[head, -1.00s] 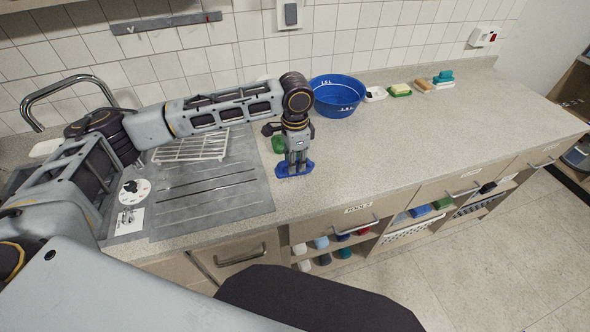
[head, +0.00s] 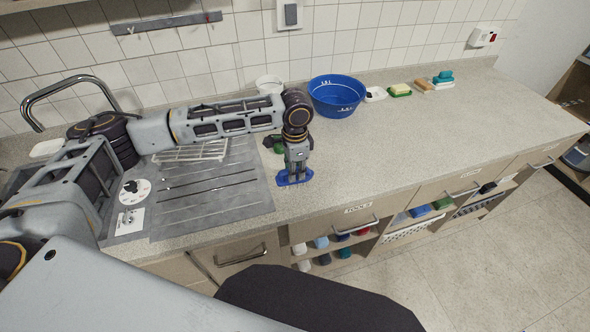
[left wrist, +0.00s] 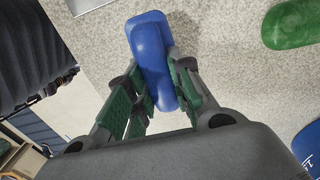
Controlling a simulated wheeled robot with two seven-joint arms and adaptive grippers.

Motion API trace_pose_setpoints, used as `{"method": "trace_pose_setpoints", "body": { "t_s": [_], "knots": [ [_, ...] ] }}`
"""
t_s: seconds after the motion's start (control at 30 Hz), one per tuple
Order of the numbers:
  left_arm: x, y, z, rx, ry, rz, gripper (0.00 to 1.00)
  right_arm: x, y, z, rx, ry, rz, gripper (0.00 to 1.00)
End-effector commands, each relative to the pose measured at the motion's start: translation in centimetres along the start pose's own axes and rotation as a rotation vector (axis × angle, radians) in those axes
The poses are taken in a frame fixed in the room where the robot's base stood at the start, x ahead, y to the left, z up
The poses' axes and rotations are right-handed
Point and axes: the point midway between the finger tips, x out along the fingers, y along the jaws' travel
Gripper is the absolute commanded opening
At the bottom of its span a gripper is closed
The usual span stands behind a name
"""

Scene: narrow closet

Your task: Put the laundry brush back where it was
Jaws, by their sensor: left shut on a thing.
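A blue brush (head: 295,181) is held between the fingers of my left gripper (head: 296,168), at the counter just right of the sink's drainboard. In the left wrist view the blue brush (left wrist: 149,38) shows between the two green-padded fingers (left wrist: 155,95). I cannot tell whether the brush touches the counter. A green object (head: 279,146) lies just behind the gripper, apart from the brush; it also shows in the left wrist view (left wrist: 292,24). My right gripper is not in view.
A blue basin (head: 337,95) stands behind and right of the gripper. Further right are a white dish (head: 376,94), a green-and-yellow sponge (head: 400,90) and a teal object (head: 443,77). A wire rack (head: 190,152) is on the drainboard. The right counter front is clear.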

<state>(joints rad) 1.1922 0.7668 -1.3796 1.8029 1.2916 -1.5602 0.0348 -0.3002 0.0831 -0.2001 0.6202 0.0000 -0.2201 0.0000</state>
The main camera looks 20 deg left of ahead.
Motion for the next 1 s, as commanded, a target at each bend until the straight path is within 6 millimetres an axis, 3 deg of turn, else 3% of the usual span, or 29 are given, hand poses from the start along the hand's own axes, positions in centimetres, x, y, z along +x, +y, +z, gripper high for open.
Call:
{"method": "trace_pose_setpoints", "body": {
  "t_s": [0.2, 0.23, 0.4, 0.87, 1.0],
  "knots": [
    [0.1, 0.0, 0.0, 0.0, 0.0, 0.001, 0.03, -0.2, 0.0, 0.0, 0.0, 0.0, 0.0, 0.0],
    [0.2, 0.0, 0.0, 0.0, 0.0, 0.001, 0.23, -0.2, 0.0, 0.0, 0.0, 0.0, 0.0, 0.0],
    [0.2, 0.0, 0.0, 0.0, 0.0, 0.0, 0.44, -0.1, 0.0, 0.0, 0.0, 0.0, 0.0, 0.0],
    [0.0, 0.0, 0.0, 0.0, 0.0, -0.001, 0.44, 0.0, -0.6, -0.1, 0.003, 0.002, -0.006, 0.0],
    [-1.0, 0.0, 0.0, 0.0, 0.0, 0.0, 0.44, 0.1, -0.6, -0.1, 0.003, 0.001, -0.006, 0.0]
  ]
}}
